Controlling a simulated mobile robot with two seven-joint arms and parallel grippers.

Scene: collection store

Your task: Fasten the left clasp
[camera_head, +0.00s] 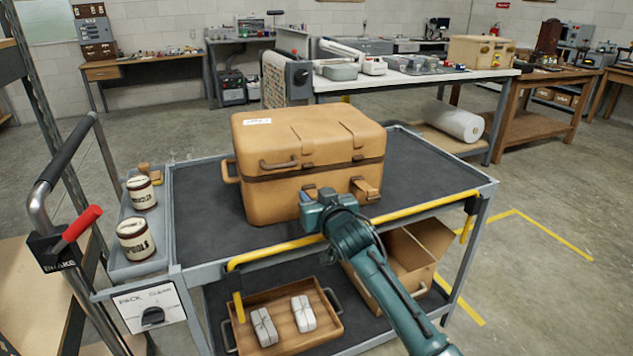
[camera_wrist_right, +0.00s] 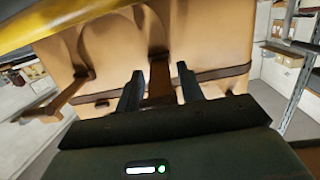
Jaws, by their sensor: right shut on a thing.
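A tan case (camera_head: 262,200) with a dark band stands closed on the cart's dark top. My right gripper (camera_head: 312,193) is at its front face, at the left clasp, and hides most of that clasp in the head view. In the right wrist view, the left clasp (camera_wrist_right: 160,82) is a brown strap between my two dark fingers (camera_wrist_right: 160,90), and the gripper is shut on it. The right clasp (camera_head: 366,190) sticks out from the case front, and it also shows in the right wrist view (camera_wrist_right: 66,98). My left gripper is out of view.
The grey cart (camera_head: 190,220) has a yellow rail (camera_head: 285,248) along its front, below my right arm. Two labelled tins (camera_head: 137,238) stand in a side tray. A wooden tray (camera_head: 330,325) and an open carton (camera_head: 405,255) are on the lower shelf. The cart top right of the case is clear.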

